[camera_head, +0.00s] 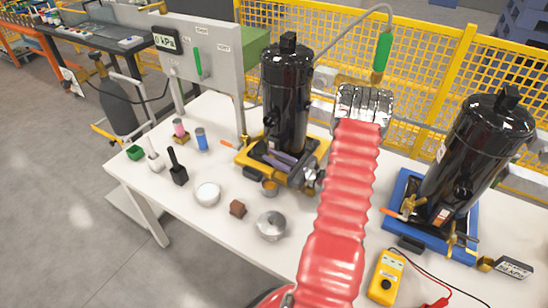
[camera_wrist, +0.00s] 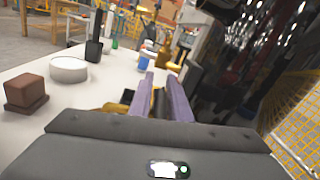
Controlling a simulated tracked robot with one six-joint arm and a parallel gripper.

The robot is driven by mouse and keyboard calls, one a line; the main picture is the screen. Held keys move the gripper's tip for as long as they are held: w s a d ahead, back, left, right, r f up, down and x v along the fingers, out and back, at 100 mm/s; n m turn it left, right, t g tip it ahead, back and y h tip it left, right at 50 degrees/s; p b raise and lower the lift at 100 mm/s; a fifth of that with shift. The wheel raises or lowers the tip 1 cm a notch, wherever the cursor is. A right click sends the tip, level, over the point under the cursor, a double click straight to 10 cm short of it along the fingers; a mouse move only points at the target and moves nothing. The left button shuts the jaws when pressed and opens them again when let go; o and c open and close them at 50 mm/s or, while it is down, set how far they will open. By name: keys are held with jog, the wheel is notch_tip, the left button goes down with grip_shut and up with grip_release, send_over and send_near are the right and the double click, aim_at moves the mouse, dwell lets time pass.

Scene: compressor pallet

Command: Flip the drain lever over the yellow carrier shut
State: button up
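The yellow carrier (camera_head: 312,158) sits on the white table under a black compressor (camera_head: 287,95). An orange lever (camera_head: 228,144) sticks out to the left from a brass fitting at the carrier's back left corner, roughly level. My gripper (camera_head: 272,150) reaches in low from the right, in front of the compressor. In the wrist view its two purple fingers (camera_wrist: 161,77) stand apart with a dark gap between them. They point toward a brass fitting (camera_wrist: 163,55), apart from it. The lever is not clear in the wrist view.
A second compressor (camera_head: 470,150) stands on a blue carrier (camera_head: 398,190) at the right. A white bowl (camera_head: 207,194), brown block (camera_head: 238,208), metal pot (camera_head: 271,226) and blue canister (camera_head: 202,139) stand on the table. A yellow meter (camera_head: 386,277) lies at the front right.

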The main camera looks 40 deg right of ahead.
grip_shut()
jog(key=shift+a+n+y, duration=0.1)
jog(key=shift+n+y, duration=0.4)
jog(key=shift+y, duration=0.2)
jog(key=shift+o, duration=0.4)
grip_release()
jog(key=shift+s, duration=0.15)
jog(key=shift+v, duration=3.65)
jog(key=shift+r, duration=0.1)
